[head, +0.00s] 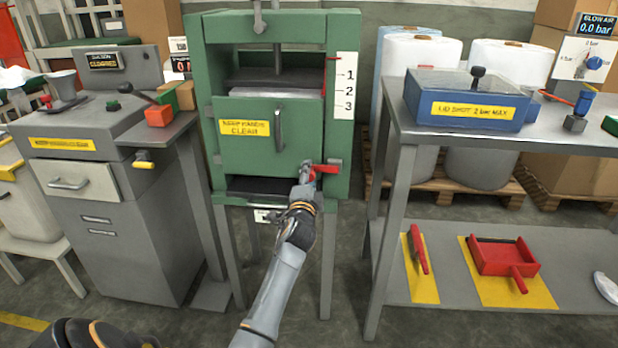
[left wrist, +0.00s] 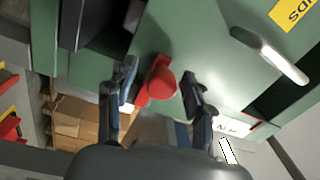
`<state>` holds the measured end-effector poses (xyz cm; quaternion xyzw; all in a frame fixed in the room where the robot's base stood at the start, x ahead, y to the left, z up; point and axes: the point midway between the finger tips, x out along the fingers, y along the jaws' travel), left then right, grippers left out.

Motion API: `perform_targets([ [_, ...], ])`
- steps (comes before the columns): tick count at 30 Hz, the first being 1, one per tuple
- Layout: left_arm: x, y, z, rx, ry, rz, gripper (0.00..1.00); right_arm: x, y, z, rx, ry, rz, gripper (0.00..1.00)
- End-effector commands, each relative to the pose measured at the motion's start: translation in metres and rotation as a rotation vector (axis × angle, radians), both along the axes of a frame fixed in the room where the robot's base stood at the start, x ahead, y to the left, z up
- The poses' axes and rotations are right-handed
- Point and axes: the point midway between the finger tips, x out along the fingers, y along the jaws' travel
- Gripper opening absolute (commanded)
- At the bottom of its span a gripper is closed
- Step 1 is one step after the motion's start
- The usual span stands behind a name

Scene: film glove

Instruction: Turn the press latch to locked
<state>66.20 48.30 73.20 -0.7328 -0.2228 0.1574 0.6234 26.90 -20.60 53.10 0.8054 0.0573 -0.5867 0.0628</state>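The green press (head: 200,100) stands in the middle of the head view. Its front door (head: 250,150) carries a vertical handle (head: 279,128) and a yellow sign. The red latch (head: 326,169) sits at the door's lower right and points right, about level. My left gripper (head: 307,174) is at the latch, and its fingers partly hide it. In the left wrist view my left gripper (left wrist: 160,90) is open, with the round red latch end (left wrist: 160,84) between its spread fingers. I cannot tell whether either finger touches it. My right gripper is in neither view.
A grey cabinet (head: 110,230) with a drawer stands left of the press. A metal table (head: 400,120) with a blue-grey box (head: 465,100) stands close on the right. Wrapped rolls (head: 420,60) stand behind. A numbered white scale (head: 345,85) is above the latch.

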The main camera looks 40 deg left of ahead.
Motion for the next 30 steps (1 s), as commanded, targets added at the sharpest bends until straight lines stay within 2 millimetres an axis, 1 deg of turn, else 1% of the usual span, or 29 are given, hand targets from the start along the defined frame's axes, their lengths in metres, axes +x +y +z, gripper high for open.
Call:
perform_targets([
  [5,-0.003,-0.002,0.000,0.002,-0.001,-0.001,0.52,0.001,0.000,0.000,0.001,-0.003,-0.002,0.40],
  [8,-0.013,-0.008,-0.001,0.002,0.000,-0.001,0.52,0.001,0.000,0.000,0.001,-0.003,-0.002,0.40],
  [18,-0.073,-0.045,-0.005,-0.001,0.002,0.000,0.52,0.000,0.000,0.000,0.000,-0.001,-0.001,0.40],
  [21,-0.087,-0.054,-0.006,-0.001,0.002,0.000,0.52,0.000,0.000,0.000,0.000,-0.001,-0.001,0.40],
  [25,-0.098,-0.061,-0.006,-0.001,0.001,0.000,0.52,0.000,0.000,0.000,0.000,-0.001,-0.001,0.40],
  [30,-0.102,-0.063,-0.006,0.000,0.000,0.000,0.52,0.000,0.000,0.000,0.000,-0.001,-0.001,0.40],
])
